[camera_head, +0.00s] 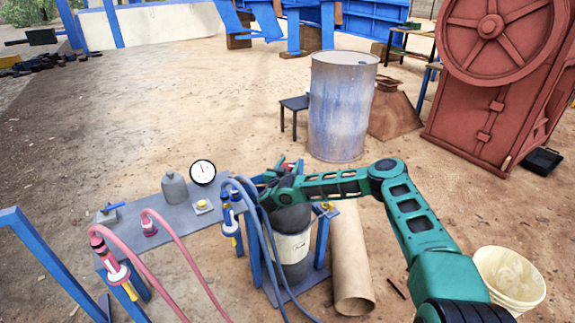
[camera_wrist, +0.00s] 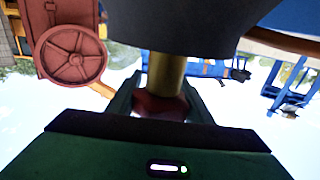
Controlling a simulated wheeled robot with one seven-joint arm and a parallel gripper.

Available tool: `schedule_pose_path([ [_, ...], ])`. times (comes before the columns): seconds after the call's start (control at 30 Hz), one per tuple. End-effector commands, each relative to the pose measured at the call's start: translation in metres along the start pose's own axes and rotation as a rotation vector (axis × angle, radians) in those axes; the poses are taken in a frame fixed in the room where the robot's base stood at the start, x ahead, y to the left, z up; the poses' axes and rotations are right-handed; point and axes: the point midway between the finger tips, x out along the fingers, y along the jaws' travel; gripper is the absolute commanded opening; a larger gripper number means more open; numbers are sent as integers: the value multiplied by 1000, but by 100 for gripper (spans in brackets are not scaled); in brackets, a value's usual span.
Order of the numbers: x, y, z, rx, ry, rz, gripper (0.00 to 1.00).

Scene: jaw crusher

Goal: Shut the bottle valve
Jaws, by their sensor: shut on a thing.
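The bottle valve shows in the wrist view as a dark red knob (camera_wrist: 160,106) on a brass stem (camera_wrist: 166,72). The stem meets a dark grey rounded body (camera_wrist: 200,28), which fills the top of that view. My gripper (camera_wrist: 158,100) is shut on the red knob, with one green finger on each side. In the head view my gripper (camera_head: 273,181) is at the top of a dark grey bottle (camera_head: 291,248) with a pale label. My gripper and arm mostly hide the valve there, so its turned position cannot be told.
A blue-white drum (camera_head: 341,110) and red crusher (camera_head: 485,85) are behind.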

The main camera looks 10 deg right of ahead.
Motion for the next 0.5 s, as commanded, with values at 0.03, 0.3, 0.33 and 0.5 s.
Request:
schedule_pose_path([
  [0.03, -1, 2, 5, -1, -6, 40, 24],
  [0.3, -3, 10, 4, -3, -4, 274, 24],
  [0.33, -3, 11, 4, -5, -3, 299, 24],
  [0.5, -5, 15, 4, -4, -2, 420, 24],
])
